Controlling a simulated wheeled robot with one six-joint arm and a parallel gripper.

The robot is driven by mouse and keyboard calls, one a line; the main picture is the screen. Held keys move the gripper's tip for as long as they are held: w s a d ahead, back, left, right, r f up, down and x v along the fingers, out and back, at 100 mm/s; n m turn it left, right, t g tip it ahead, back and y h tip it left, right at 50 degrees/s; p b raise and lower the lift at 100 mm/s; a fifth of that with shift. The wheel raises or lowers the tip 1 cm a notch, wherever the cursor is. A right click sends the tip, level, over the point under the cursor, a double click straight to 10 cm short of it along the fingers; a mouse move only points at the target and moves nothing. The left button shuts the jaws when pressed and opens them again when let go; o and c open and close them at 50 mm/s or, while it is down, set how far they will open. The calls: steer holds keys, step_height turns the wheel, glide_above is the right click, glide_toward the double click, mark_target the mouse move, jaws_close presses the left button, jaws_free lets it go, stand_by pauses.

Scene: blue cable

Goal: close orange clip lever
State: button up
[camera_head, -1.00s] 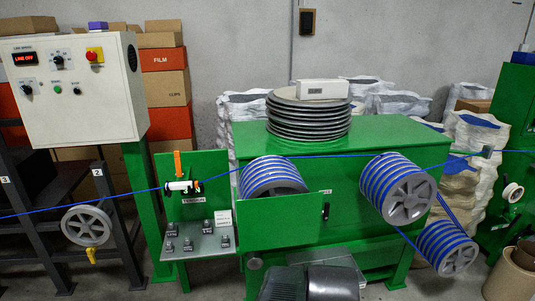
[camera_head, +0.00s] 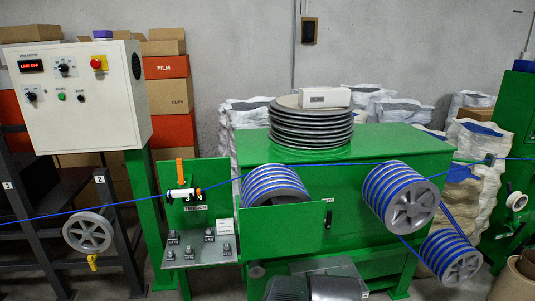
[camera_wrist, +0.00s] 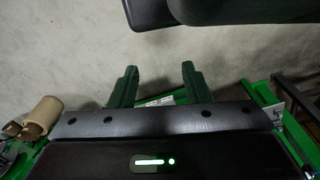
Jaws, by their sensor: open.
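The orange clip lever (camera_head: 180,169) stands upright on a small green panel in the head view, left of the front drum. It rises above a white roller with dark ends (camera_head: 183,194), and the blue cable (camera_head: 120,203) passes at this roller. My gripper (camera_wrist: 159,76) shows only in the wrist view. Its two dark green fingers are apart, with nothing between them. The lever is not seen in the wrist view, so the distance between it and my gripper cannot be told.
A control box (camera_head: 78,95) stands at the left. The green machine (camera_head: 385,143) carries blue-wound drums (camera_head: 409,207). A ledge with small clamps (camera_head: 200,252) juts out below the clip. The wrist view shows grey surface ahead and a cardboard roll (camera_wrist: 44,112) at left.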

steer(key=shift+w+r, duration=0.15)
steer(key=shift+w, duration=0.15)
steer(key=c, duration=0.4)
steer(key=w+d+r+g+b, duration=0.1)
steer(key=w+r, duration=0.1)
steer(key=w, duration=0.2)
steer(key=w+d+r+b, duration=0.1)
steer(key=w+d+r, duration=0.1)
steer(key=w, duration=0.2)
steer(key=w+d+r+n+g+b, duration=0.1)
steer(key=w+d+r, duration=0.1)
steer(key=w+r, duration=0.1)
steer(key=shift+w+g, duration=0.3)
steer(key=shift+w, duration=0.3)
jaws_close()
steer(key=w+d+r+n+g+b, duration=0.1)
steer(key=w+d+r+g+b, duration=0.1)
steer(key=w+d+r, duration=0.5)
steer(key=shift+w+g+b, duration=0.3)
steer(key=shift+w+g, duration=0.1)
steer(key=shift+w, duration=0.85)
